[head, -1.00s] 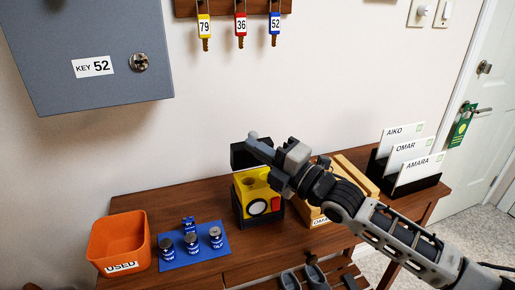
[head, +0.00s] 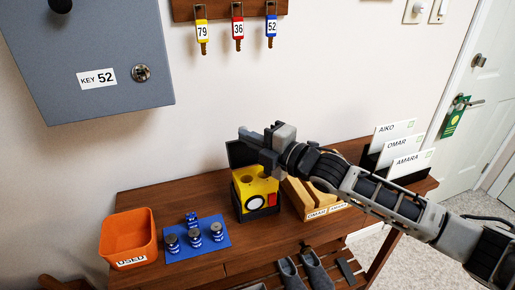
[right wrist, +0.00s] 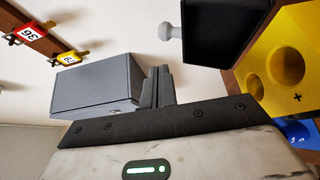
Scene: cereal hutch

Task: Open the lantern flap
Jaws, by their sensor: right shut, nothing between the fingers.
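The lantern (head: 256,190) is a yellow box with a black base, a round white lens and a red button, standing on the wooden bench. Its dark flap (head: 236,155) stands up at the back of the top, and round wells show in the uncovered top. In the right wrist view the flap (right wrist: 222,28) carries a grey knob (right wrist: 168,32), beside the yellow top (right wrist: 285,65) with its wells. My right gripper (head: 246,135) is above the lantern by the flap's upper edge, shut and empty. Its fingers (right wrist: 160,87) are apart from the knob in the wrist view. My left gripper is out of view.
A blue mat (head: 217,239) with several batteries and an orange USED bin (head: 128,238) are left of the lantern. A wooden tray (head: 299,198) and a name-card holder (head: 412,176) are to its right. A grey key cabinet (head: 90,50) hangs at upper left.

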